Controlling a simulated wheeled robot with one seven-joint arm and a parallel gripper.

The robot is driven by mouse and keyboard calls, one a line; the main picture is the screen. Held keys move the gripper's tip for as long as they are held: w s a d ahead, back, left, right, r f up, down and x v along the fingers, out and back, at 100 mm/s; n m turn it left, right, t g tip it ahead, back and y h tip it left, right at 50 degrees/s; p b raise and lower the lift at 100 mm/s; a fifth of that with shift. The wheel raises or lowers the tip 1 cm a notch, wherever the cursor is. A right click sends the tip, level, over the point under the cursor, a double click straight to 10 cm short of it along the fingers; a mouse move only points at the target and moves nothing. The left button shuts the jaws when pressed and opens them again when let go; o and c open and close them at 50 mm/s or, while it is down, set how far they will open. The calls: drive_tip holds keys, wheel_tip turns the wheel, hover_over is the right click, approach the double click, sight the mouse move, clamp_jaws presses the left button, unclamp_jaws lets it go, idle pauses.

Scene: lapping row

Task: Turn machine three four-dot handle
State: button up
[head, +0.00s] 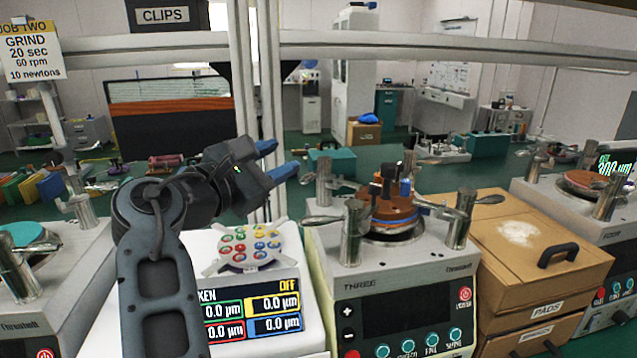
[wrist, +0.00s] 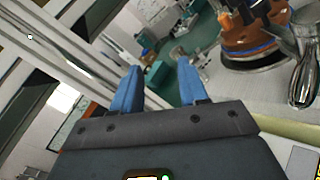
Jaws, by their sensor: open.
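Machine three (head: 375,285) is a grey lapping machine right of centre in the head view, with "THREE" on its front. A brown-orange stack (head: 393,212) sits on its round plate. Metal posts with lever handles stand around the plate, including a front left handle (head: 322,219) and a right handle (head: 433,204). No dot marks are legible, so I cannot tell which handle has four dots. My gripper (head: 275,160), with blue fingers, is open and empty, up and left of the machine, touching no handle. In the wrist view, a metal handle (wrist: 304,78) shows right of my gripper (wrist: 158,75).
A white machine with a dotted disc (head: 250,246) stands left of machine three. A cardboard drawer box (head: 540,240) stands close on its right. Grey frame bars (head: 400,48) cross above and behind. The space directly above machine three's plate is partly free.

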sight(301, 183)
drive_tip(key=f+b, duration=0.3)
drive_tip(key=f, duration=0.1)
drive_tip(key=w+f+b, duration=0.1)
drive_tip(key=f+b, duration=0.1)
drive_tip(key=shift+d+f+b, duration=0.25)
drive_tip(key=shift+d+b, duration=0.1)
drive_tip(key=shift+p+x, duration=0.35)
drive_tip(key=shift+x, duration=3.55)
drive_tip(key=shift+c, duration=0.2)
clamp_jaws()
